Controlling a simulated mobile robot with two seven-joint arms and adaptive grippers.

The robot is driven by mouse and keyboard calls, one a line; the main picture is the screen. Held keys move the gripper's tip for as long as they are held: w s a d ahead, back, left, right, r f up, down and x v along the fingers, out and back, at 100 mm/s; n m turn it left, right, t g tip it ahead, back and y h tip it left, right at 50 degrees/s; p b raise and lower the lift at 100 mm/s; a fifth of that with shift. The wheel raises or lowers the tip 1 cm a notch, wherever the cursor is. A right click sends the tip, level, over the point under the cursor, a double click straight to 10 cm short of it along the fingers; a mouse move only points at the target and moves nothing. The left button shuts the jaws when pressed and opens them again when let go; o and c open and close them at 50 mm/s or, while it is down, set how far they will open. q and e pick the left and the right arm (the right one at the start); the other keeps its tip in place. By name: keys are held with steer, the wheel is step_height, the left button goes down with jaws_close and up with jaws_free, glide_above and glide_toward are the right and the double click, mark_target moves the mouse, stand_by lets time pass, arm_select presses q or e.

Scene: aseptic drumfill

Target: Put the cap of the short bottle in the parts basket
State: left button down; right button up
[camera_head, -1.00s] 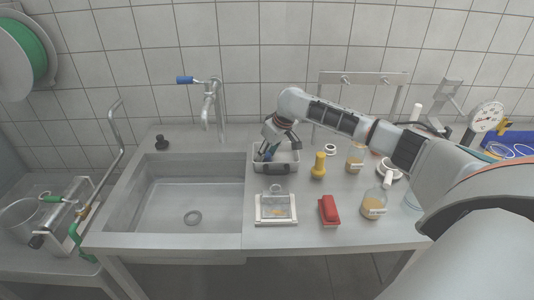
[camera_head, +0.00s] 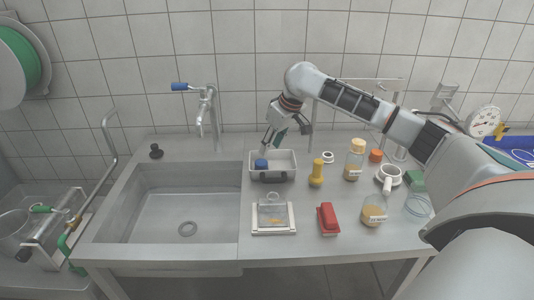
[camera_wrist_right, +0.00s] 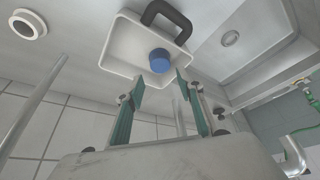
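A blue cap (camera_head: 261,164) lies in the left part of the parts basket (camera_head: 287,174), a pale tray with a dark handle. In the right wrist view the cap (camera_wrist_right: 160,61) rests on the floor of the basket (camera_wrist_right: 122,52), apart from the fingers. My right gripper (camera_head: 273,138) is above and behind the basket, pointing down. In the wrist view its two green-padded fingers (camera_wrist_right: 160,89) are spread with nothing between them. A short clear bottle (camera_head: 271,211) stands on a white scale and seems to have no cap. My left gripper is not in view.
The sink (camera_head: 185,205) is left of the basket. To the right stand a yellow object (camera_head: 316,174), a tall capped bottle (camera_head: 354,163), an amber-filled bottle (camera_head: 373,210), a red object (camera_head: 328,219) and a white ring (camera_head: 328,157). A faucet (camera_head: 207,108) rises behind the sink.

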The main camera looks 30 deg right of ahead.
steer(key=shift+v, duration=1.6)
